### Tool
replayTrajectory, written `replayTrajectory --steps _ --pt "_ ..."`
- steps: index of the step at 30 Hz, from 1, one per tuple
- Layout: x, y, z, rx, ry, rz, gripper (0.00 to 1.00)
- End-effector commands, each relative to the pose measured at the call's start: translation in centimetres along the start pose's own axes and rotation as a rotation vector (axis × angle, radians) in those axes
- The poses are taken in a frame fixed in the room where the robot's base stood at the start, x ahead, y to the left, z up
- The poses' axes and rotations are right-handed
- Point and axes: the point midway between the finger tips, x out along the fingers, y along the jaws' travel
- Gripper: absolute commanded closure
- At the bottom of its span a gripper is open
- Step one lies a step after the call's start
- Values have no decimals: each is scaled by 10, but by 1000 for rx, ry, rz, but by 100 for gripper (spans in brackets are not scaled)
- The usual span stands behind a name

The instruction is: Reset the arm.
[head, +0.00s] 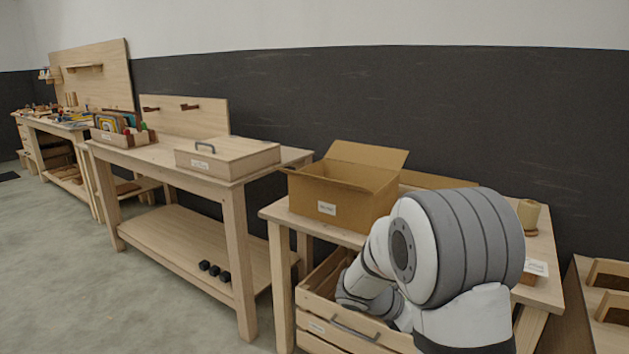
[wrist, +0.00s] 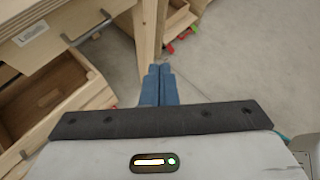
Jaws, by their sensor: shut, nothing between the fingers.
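My gripper (wrist: 159,72) shows in the wrist view with its two blue fingers together and nothing between them. It points over the grey floor beside a wooden table leg. In the head view my white and grey arm is folded at the lower right, in front of the right-hand table, and my gripper is hidden there.
An open cardboard box (head: 345,195) stands on the right-hand table, with a slatted wooden crate (head: 318,327) below it. A lidded wooden box (head: 228,158) sits on the middle bench (head: 160,160). In the wrist view, a labelled drawer (wrist: 55,40) is close at left. Floor is free at left.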

Motion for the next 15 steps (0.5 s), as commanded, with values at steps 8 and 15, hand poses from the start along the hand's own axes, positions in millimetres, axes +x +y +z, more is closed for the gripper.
replayTrajectory --steps 8,15 --pt "-78 -113 52 690 362 -145 100" --pt "-151 -182 69 1267 670 -332 100"
